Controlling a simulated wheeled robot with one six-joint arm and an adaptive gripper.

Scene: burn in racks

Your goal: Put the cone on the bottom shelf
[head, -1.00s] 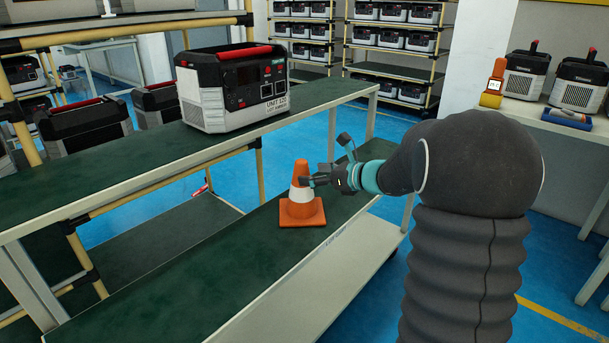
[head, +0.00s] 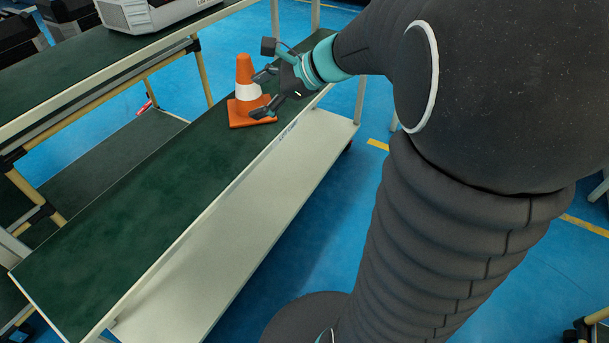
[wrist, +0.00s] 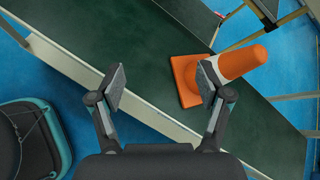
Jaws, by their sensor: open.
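The orange cone (head: 245,95) with a white band stands upright on the green middle shelf (head: 150,195) of the cart, near its far end. In the wrist view the cone (wrist: 238,64) lies beyond the right finger, which overlaps its base and band. My gripper (head: 263,94) is open beside the cone, on its right, with nothing between the fingers. The gripper (wrist: 162,88) also shows open in the wrist view, with the shelf edge between its fingers. The pale bottom shelf (head: 235,225) lies below the green shelf and looks bare.
A power unit (head: 150,12) stands on the upper green shelf (head: 100,75) at the back left. A yellow-legged rack with a dark lower shelf (head: 110,150) stands behind the cart. Blue floor (head: 335,215) is open to the right.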

